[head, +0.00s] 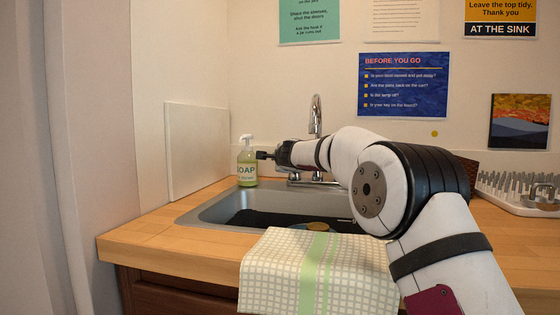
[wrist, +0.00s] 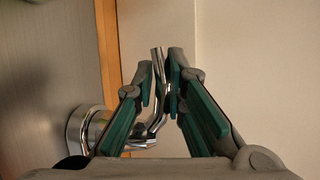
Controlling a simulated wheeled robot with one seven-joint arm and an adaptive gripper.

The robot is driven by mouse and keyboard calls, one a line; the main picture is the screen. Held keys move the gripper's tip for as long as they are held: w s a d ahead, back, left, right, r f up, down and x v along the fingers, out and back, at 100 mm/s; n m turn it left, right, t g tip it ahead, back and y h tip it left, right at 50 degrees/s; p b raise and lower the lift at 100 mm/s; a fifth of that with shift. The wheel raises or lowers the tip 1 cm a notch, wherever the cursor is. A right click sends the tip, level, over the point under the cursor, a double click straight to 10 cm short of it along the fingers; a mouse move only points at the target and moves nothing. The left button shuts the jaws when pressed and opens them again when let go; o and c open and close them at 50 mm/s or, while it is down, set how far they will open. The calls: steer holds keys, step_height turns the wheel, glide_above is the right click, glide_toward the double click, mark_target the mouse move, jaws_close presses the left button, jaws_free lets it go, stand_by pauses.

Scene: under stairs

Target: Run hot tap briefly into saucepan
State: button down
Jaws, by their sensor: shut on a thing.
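The chrome tap (head: 316,115) stands behind the sink, its tall spout rising above my arm. My gripper (head: 264,155) is at the left of the tap, near the back wall. In the wrist view my gripper (wrist: 161,75) has its green-padded fingers shut on a bent chrome tap lever (wrist: 158,115). The lever's round chrome base (wrist: 85,128) shows at the left. A dark shape (head: 268,219) and a tan round thing (head: 318,225) show inside the sink. I cannot tell whether either is the saucepan. My arm hides part of the tap and basin. No water is visible.
A green soap bottle (head: 247,165) stands left of my gripper. A checked towel (head: 300,265) hangs over the front of the sink (head: 208,213). A white dish rack (head: 525,190) is at the right. The wooden counter (head: 155,232) is clear at the left.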

steer(key=c, duration=1.7)
jaws_free()
steer(key=shift+d+f, duration=0.1)
steer(key=shift+d, duration=0.05)
steer(key=shift+o, duration=0.5)
steer(key=shift+s, duration=0.15)
steer(key=shift+s+a+r, duration=0.2)
steer(key=shift+s+a, duration=0.1)
steer(key=shift+s, duration=0.2)
steer(key=shift+s+d+r, duration=0.1)
steer(key=shift+s+d, duration=0.1)
steer(key=shift+s, duration=0.35)
steer(key=shift+s+d, duration=0.2)
steer(key=shift+s, duration=0.3)
steer(key=shift+s+d+r, duration=0.1)
steer(key=shift+s+r, duration=0.05)
steer(key=shift+s, duration=0.6)
steer(key=shift+s+d+r, duration=0.1)
steer(key=shift+s+r, duration=0.05)
steer(key=shift+s, duration=0.55)
steer(key=shift+s+a, duration=0.1)
steer(key=shift+s, duration=0.45)
